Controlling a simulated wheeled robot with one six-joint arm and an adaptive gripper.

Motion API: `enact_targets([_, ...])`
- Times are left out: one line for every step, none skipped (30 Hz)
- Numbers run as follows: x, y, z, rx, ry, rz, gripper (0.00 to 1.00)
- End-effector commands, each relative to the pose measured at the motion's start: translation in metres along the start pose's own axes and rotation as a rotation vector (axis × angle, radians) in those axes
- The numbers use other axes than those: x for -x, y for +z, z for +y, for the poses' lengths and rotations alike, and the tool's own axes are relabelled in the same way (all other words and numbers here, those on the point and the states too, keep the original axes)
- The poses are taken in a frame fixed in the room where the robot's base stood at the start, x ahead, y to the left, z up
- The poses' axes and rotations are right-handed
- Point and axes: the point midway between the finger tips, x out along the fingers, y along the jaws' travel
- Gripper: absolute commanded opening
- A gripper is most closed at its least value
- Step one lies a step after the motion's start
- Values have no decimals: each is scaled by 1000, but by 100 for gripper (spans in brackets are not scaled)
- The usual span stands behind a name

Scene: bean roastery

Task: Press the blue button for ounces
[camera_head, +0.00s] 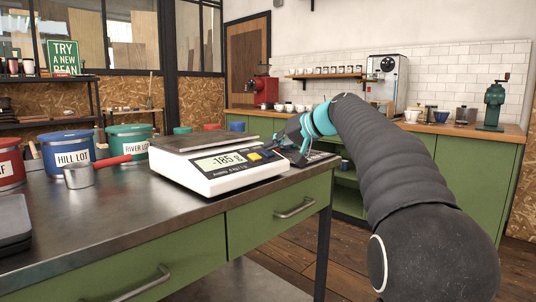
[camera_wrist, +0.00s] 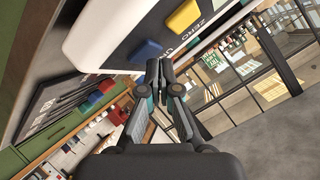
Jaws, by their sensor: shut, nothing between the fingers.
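The white kitchen scale (camera_head: 225,184) stands on the steel-topped counter, with a grey weighing plate and a lit display (camera_head: 221,162) that seems to read -185 g. On its front panel are a yellow button (camera_head: 254,156) and, to the right, a blue button (camera_head: 267,154). In the wrist view the blue button (camera_wrist: 148,50) lies just above my fingertips, and the yellow button (camera_wrist: 184,17), by the word ZERO, is up and right. My gripper (camera_wrist: 160,62) is shut and empty, its tips very close to the blue button. I cannot tell whether they touch it.
A red-handled saucepan (camera_head: 80,176) stands left of the scale. Behind it are a blue HILL LOT tub (camera_head: 66,140), a green RIVER LOT tub (camera_head: 128,130) and a red tub (camera_head: 10,172) at the left edge.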

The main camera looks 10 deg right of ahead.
Motion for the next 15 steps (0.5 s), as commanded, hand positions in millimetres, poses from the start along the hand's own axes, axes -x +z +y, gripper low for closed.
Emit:
enact_targets([0, 0, 0, 0, 0, 0, 0])
enact_targets([0, 0, 0, 0, 0, 0, 0])
enact_targets([0, 0, 0, 0, 0, 0, 0])
enact_targets([0, 0, 0, 0, 0, 0, 0])
enact_targets([0, 0, 0, 0, 0, 0, 0])
enact_targets([-1, 1, 1, 0, 0, 0, 0])
enact_targets([-1, 1, 1, 0, 0, 0, 0])
enact_targets([-1, 1, 1, 0, 0, 0, 0])
enact_targets([-2, 1, 1, 0, 0, 0, 0])
enact_targets([-2, 2, 1, 0, 0, 0, 0])
enact_targets([-2, 2, 2, 0, 0, 0, 0])
enact_targets([-2, 2, 2, 0, 0, 0, 0])
enact_targets([-2, 2, 2, 0, 0, 0, 0])
enact_targets([-3, 2, 2, 0, 0, 0, 0])
enact_targets([-3, 2, 2, 0, 0, 0, 0])
